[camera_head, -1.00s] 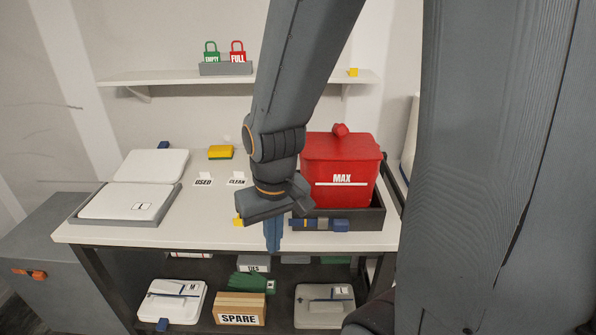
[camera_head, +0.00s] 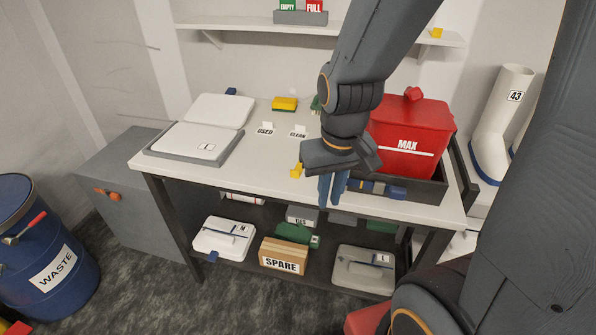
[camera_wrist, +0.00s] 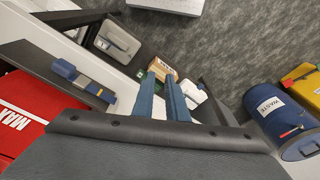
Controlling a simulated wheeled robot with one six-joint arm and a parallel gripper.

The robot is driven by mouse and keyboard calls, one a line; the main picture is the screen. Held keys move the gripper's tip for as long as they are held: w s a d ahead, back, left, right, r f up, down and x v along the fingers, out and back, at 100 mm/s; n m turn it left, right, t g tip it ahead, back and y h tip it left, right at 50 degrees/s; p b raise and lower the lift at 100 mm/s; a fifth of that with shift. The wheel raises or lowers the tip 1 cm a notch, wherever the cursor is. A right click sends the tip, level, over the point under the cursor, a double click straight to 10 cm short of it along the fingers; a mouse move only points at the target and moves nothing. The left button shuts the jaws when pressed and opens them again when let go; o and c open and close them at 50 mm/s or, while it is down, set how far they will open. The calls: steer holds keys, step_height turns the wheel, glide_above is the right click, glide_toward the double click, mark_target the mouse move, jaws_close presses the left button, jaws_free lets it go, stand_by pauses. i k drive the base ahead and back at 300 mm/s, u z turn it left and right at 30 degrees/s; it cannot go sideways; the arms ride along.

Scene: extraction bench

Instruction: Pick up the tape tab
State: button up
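No piece is clearly recognisable as the tape tab. A small yellow piece (camera_head: 296,171) at the bench's front edge, partly hidden behind my gripper, may be it; I cannot tell. My gripper (camera_head: 332,200) hangs fingers-down at the front edge of the bench, just right of that piece and left of the black tray. In the wrist view its two blue fingers (camera_wrist: 160,76) are apart with nothing between them. The yellow piece does not show clearly in the wrist view.
A red MAX bin (camera_head: 408,140) stands in a black tray (camera_head: 428,190), with a blue-and-yellow bar (camera_head: 375,188) at its front. USED (camera_head: 265,129) and CLEAN (camera_head: 298,132) cards and a yellow sponge (camera_head: 285,104) lie behind. A WASTE drum (camera_head: 45,245) stands left. The bench middle is clear.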

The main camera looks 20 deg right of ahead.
mark_target(296, 173)
steer(key=z, duration=0.5)
steer(key=k, duration=1.05)
steer(key=u, duration=0.65)
steer(key=i, duration=1.5)
steer(key=z, duration=0.55)
